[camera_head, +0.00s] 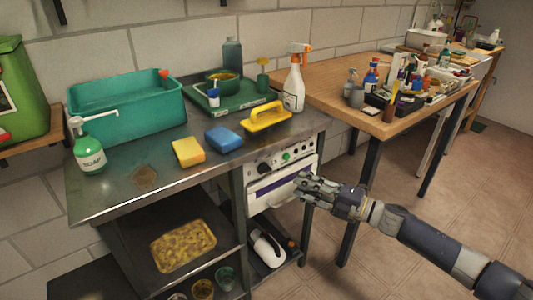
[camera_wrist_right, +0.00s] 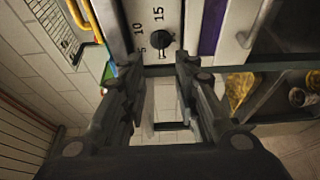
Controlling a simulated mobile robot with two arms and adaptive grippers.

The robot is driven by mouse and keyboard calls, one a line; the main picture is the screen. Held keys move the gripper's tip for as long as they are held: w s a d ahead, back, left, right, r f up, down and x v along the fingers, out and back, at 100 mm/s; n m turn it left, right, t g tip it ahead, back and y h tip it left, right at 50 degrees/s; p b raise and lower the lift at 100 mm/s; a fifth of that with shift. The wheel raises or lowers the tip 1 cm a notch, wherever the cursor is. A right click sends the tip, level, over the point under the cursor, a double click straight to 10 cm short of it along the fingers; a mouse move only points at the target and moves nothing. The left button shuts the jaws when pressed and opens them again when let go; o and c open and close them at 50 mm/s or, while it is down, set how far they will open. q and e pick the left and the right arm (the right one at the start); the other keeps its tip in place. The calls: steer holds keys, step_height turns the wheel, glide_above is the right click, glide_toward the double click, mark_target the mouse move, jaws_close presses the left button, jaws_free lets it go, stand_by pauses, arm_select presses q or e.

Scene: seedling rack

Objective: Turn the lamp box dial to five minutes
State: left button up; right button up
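The lamp box (camera_head: 283,190) has a white front with a purple strip and sits under the metal bench top. Its black dial (camera_head: 264,168) is on the upper left of the front, left of a green button (camera_head: 285,156). In the right wrist view the dial (camera_wrist_right: 161,40) shows with the figures 5, 10 and 15 around it; I cannot read its pointer. My right gripper (camera_head: 302,187) is in front of the box, right of and below the dial in the head view. Its fingers (camera_wrist_right: 158,72) are apart, with the dial ahead between them, apparently untouched. My left gripper is out of view.
A white handle bar crosses the box front below the dial. A wooden table (camera_head: 335,90) stands at right.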

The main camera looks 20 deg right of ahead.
mark_target(265, 170)
steer(key=x, duration=1)
steer(key=shift+w+f, duration=0.15)
steer(key=shift+w, duration=0.2)
jaws_close()
